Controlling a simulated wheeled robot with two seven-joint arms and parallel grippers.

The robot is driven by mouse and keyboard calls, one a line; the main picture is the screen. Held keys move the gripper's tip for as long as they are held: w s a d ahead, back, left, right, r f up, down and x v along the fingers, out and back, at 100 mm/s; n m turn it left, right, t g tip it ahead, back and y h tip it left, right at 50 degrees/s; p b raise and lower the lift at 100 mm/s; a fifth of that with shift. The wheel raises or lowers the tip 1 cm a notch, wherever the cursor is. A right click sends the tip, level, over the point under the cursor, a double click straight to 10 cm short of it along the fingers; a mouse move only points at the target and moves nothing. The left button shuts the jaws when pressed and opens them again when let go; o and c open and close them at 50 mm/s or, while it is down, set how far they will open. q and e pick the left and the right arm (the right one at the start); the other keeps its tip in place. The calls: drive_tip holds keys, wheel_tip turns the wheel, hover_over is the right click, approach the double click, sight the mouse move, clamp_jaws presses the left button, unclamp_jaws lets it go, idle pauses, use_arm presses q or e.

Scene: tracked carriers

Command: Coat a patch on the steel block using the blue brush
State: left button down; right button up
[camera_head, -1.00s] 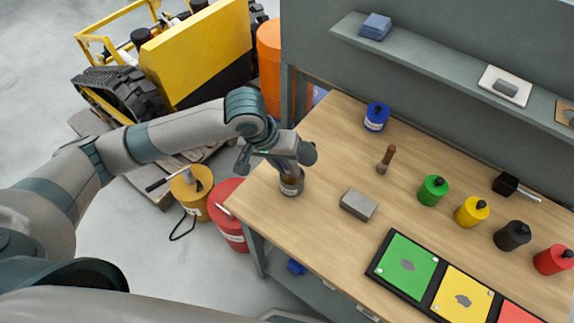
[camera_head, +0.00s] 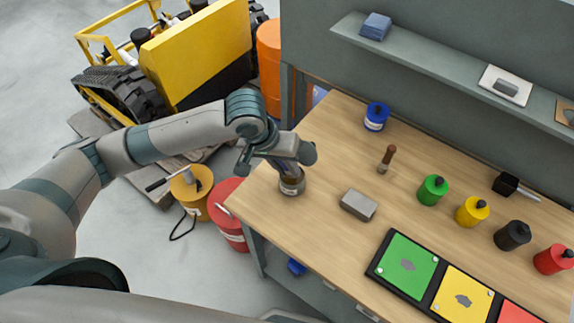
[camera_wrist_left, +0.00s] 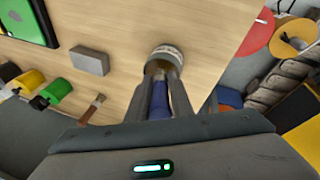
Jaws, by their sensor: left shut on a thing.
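The steel block (camera_head: 359,204), a plain grey box, lies on the wooden bench and also shows in the left wrist view (camera_wrist_left: 90,60). My left gripper (camera_head: 287,168) is over a small open can (camera_head: 292,187) near the bench's left edge. It is shut on the blue brush, whose blue handle (camera_wrist_left: 158,106) shows between the fingers in the left wrist view. The brush points down into the can's mouth (camera_wrist_left: 165,56); its bristles are hidden, so I cannot tell how deep they reach. My right gripper is not in view.
A tray of coloured panels (camera_head: 408,265) lies in front. The bench between can and block is clear.

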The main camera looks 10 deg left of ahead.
use_arm(q)
drive_tip(key=shift+f, duration=0.45)
idle(0.4)
drive_tip(key=shift+s+f+p, duration=0.2)
drive_tip(key=shift+f+p, duration=0.05)
drive_tip(key=shift+p, duration=0.35)
idle(3.2)
drive_tip(key=shift+r, duration=0.1)
drive_tip(key=shift+w+r+p, duration=0.15)
drive_tip(key=shift+r+p, duration=0.75)
drive_tip(key=shift+p, duration=0.3)
wheel_tip(320, 180, up, 6)
drive_tip(key=p, duration=0.7)
drive_tip(key=shift+f, duration=0.25)
drive_tip(key=shift+w+a, duration=0.1)
drive_tip(key=shift+w, duration=0.05)
